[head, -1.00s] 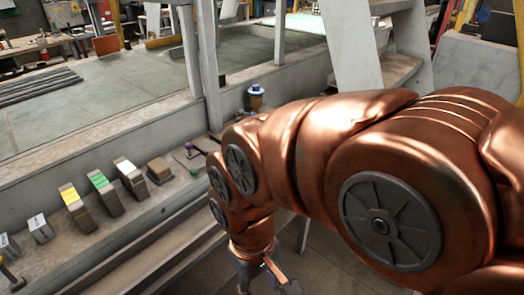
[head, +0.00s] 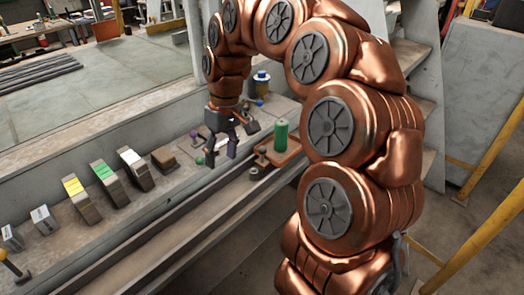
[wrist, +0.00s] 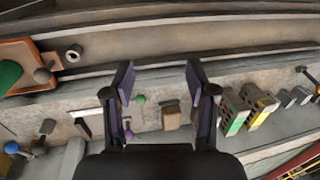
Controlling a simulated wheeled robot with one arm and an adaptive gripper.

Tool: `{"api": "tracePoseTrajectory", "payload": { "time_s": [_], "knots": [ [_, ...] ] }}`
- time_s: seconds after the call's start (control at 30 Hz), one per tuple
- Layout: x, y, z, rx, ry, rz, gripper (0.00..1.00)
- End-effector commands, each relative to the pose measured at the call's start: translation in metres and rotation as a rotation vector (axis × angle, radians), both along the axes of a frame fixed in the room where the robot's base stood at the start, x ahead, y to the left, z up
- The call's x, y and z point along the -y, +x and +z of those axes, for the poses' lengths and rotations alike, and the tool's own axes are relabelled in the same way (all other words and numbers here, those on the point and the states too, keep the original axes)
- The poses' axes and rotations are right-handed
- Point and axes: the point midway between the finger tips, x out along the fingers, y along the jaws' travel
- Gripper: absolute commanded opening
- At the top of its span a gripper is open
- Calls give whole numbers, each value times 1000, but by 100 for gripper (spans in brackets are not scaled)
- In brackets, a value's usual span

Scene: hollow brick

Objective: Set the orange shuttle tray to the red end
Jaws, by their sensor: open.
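The orange shuttle tray (head: 291,153) sits at the right part of the long rail, with a green cylinder (head: 281,135) standing on it. In the wrist view the tray (wrist: 38,52) is at the upper left, partly cut off by the frame edge, with the green cylinder (wrist: 8,76) on it. My gripper (head: 222,155) is open and empty, to the left of the tray and above the ledge. In the wrist view my gripper (wrist: 160,76) points toward the rail, its fingers apart. I cannot make out a red end marker.
The rail (head: 185,228) runs along the ledge. Striped blocks, one yellow (head: 76,189), one green (head: 106,174) and one white (head: 133,160), and a brown block (head: 164,159) line the ledge. Small green (head: 199,161) and purple (head: 193,133) balls stand near my gripper. A grey ring (wrist: 74,54) lies beside the tray.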

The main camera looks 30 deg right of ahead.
Motion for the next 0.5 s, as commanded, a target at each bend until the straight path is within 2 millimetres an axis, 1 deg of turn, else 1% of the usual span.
{"api": "tracePoseTrajectory", "payload": {
  "time_s": [0.03,0.17,0.2,0.33,0.4,0.5],
  "knots": [
    [11,16,-4,5,10,-11,57],
    [43,49,-12,16,26,-35,57],
    [53,57,-16,15,30,-43,57],
    [93,83,-30,22,34,-83,57],
    [116,93,-39,23,30,-105,57],
    [146,102,-53,18,26,-140,57]
  ]
}}
